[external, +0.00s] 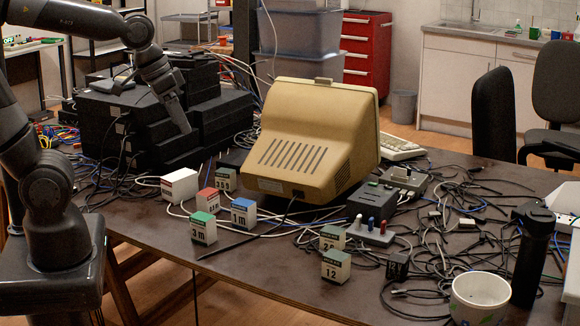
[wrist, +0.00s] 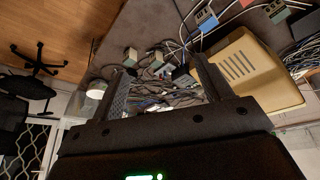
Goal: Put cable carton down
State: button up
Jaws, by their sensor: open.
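I cannot tell which is the cable carton. My gripper (external: 186,131) is raised beside the black equipment boxes, behind and above the cartons. In the wrist view my gripper (wrist: 165,82) is open, with no carton between its fingers. The blue-topped carton (wrist: 206,19) and a grey-green carton (wrist: 130,57) lie beyond the fingertips.
A beige monitor (external: 310,140) stands mid-table. Black boxes (external: 130,115) are stacked at the left. Tangled cables (external: 450,215) cover the right side. A white mug (external: 480,297) and a black cylinder (external: 530,260) stand near the front right. The front-left tabletop (external: 265,265) is fairly clear.

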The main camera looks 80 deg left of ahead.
jog(key=s+d+r+m+t, duration=0.1)
jog(key=s+d+m, duration=0.1)
jog(key=s, duration=0.4)
jog(key=shift+d, duration=0.3)
jog(key=shift+c, duration=0.2)
dwell(1.1)
jog(key=shift+c, duration=0.9)
